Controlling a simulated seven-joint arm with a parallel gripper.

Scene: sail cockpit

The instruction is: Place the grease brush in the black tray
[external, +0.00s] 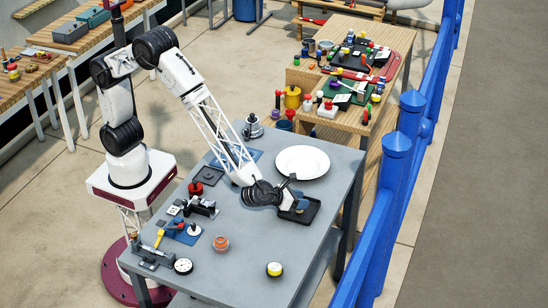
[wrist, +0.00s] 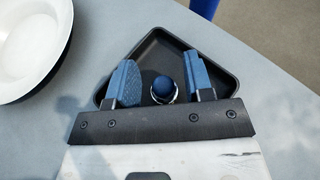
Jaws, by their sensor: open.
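The black tray (external: 313,216) lies near the right edge of the grey table, and it fills the middle of the wrist view (wrist: 165,52). A small upright item with a round blue top and a shiny ring (wrist: 164,87) stands inside the tray; it looks like the grease brush seen from above, but I cannot be sure. My gripper (wrist: 160,78) is open above the tray, with one blue-padded finger on each side of this item and visible gaps between. In the external view my gripper (external: 288,187) partly covers the tray.
A white plate (external: 302,162) lies just behind the tray. An orange pot (external: 221,243) and a yellow-topped jar (external: 274,269) stand toward the front. Several tools and fittings, including a yellow-handled one (external: 159,238), crowd the left side. A blue railing (external: 385,195) runs beyond the table's right side.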

